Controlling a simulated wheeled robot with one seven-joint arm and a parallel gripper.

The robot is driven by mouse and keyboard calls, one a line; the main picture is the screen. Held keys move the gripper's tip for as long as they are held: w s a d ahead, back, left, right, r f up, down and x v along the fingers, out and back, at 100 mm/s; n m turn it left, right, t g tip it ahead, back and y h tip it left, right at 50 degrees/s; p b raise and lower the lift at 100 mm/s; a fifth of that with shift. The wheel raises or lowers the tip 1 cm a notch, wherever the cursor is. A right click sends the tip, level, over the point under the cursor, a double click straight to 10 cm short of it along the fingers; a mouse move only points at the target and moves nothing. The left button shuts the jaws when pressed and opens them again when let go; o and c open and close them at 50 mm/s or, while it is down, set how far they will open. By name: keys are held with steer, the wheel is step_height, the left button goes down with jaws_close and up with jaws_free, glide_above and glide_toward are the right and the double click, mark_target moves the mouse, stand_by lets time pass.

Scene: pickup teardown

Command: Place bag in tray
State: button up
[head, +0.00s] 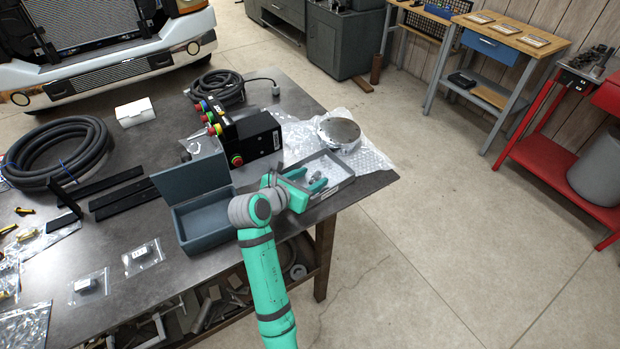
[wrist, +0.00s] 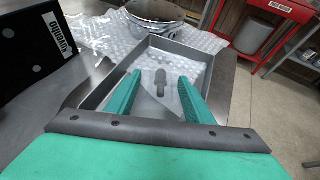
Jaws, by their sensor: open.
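The grey tray (head: 347,183) lies at the table's right edge, and its rim (wrist: 108,88) surrounds my fingers in the wrist view. My gripper (head: 309,180) is over the tray with its two green fingers (wrist: 160,77) apart. A small grey part (wrist: 160,84) lies in the tray between and beyond the fingertips. Clear film seems to show around it, but I cannot tell for sure whether it is a bag. Two clear bags with dark parts, one nearer the middle (head: 142,257) and one nearer the front (head: 88,286), lie flat on the table at left.
An open grey box (head: 204,222) stands left of my arm. A black control box (head: 259,136) with coloured buttons stands behind the tray. Bubble wrap (head: 372,160) with a round metal part (head: 339,132) lies beyond. Hoses (head: 62,150) and black bars fill the left.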

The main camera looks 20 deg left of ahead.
steer(key=shift+d+f, duration=0.1)
steer(key=shift+d, duration=0.05)
steer(key=shift+s+r, duration=0.2)
steer(key=shift+s, duration=0.1)
steer(key=v, duration=1)
steer(key=shift+s+a+r, duration=0.15)
steer(key=shift+a+r, duration=0.1)
steer(key=shift+r, duration=0.05)
steer(key=shift+s+a+r, duration=0.1)
steer(key=shift+s+r, duration=0.1)
steer(key=shift+s, duration=0.25)
